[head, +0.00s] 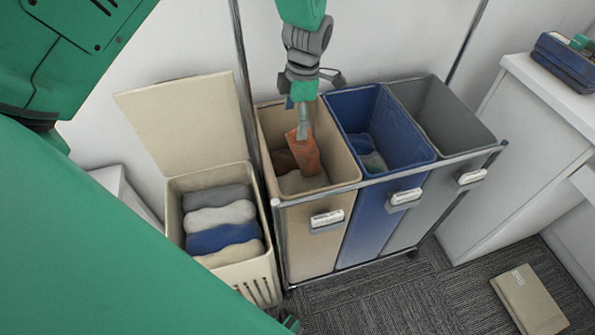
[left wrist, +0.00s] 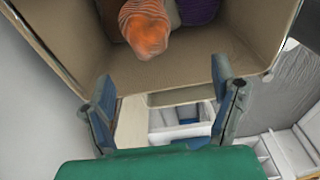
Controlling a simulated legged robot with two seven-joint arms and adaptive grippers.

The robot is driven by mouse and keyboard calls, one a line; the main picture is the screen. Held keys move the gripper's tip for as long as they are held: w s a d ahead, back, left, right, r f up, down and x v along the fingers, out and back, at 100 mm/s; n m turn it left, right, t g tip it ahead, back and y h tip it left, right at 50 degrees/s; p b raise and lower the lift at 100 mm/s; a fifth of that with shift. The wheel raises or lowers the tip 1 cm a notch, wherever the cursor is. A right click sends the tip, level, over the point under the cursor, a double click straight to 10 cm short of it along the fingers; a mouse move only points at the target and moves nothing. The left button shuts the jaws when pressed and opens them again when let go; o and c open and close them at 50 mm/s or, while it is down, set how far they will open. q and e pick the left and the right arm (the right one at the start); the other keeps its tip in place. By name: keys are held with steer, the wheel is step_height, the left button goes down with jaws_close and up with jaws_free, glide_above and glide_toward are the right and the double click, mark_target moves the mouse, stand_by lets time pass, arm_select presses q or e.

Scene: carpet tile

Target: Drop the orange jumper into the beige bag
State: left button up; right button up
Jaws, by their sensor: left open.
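The beige bag (head: 335,187) is the left one of three bags in a metal-framed sorter; its inner wall also shows in the left wrist view (left wrist: 190,60). The orange jumper (head: 304,156) is bunched up within the bag's opening, above other clothes. In the left wrist view the jumper (left wrist: 146,32) is beyond my fingers and apart from them. I cannot tell whether it rests on the clothes below. My left gripper (head: 301,125) points down over the bag; in the left wrist view its fingers (left wrist: 163,85) are spread with nothing between them.
A blue bag (head: 385,165) and a grey bag (head: 455,125) stand to the right. A lidded cream hamper (head: 240,276) with folded clothes stands at left. Metal poles (head: 241,80) rise behind the sorter. A white cabinet (head: 530,150) is at right; a book (head: 528,300) lies on the carpet.

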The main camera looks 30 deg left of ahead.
arm_select(q)
steer(key=shift+w+d+r, duration=0.1)
steer(key=shift+d+r, duration=0.1)
steer(key=shift+r, duration=0.25)
step_height(320, 180, up, 11)
steer(key=w, duration=0.1)
steer(key=shift+d, duration=0.4)
